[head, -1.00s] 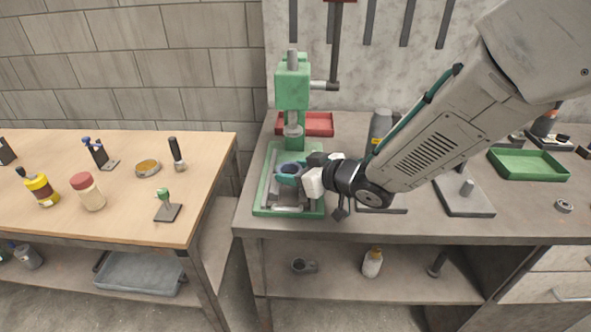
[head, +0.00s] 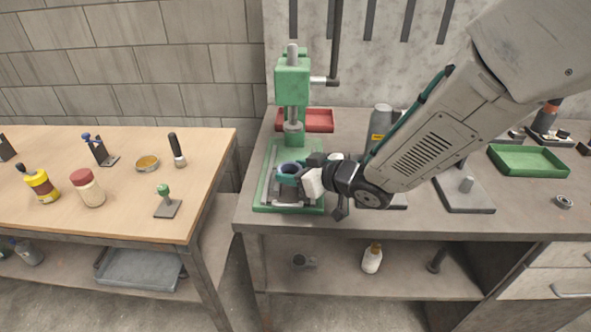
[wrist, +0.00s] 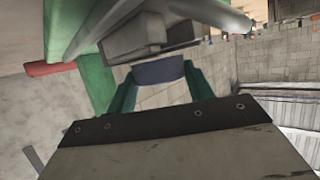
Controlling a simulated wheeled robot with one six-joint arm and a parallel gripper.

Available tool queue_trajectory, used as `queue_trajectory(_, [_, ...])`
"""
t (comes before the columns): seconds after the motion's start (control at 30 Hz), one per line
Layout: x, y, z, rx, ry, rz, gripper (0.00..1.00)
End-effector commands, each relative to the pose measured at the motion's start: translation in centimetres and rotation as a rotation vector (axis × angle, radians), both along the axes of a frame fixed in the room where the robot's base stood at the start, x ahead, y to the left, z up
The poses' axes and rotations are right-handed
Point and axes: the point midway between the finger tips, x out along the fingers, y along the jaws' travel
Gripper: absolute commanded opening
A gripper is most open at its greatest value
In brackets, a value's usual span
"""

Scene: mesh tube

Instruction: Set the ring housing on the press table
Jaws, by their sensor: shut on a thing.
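The ring housing (head: 291,168) is a blue-grey ring held at the front of the green press (head: 292,85). My gripper (head: 289,173) is shut on it, with teal fingers at its sides. The ring is over the press table (head: 271,203), a grey plate in a green frame below the ram. In the head view I cannot tell whether the ring touches the table. In the wrist view the housing (wrist: 159,71) shows as a dark blue band between the two green fingers. Its underside is hidden.
A red tray (head: 320,121) lies behind the press, and a grey bottle (head: 380,122) stands to its right. A green tray (head: 528,161) is at the far right of the bench. The wooden table (head: 125,205) at left holds bottles and small tools.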

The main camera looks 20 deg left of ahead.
Motion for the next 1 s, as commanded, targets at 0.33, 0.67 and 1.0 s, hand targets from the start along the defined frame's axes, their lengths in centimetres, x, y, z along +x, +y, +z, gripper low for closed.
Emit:
queue_trajectory(0.33, [0.02,0.01,-0.40,0.001,0.000,0.000,0.20])
queue_trajectory(0.67, [0.01,0.00,-0.82,0.001,0.000,0.000,0.20])
queue_trajectory(1.0, [0.00,0.00,-0.99,0.000,0.000,0.000,0.20])
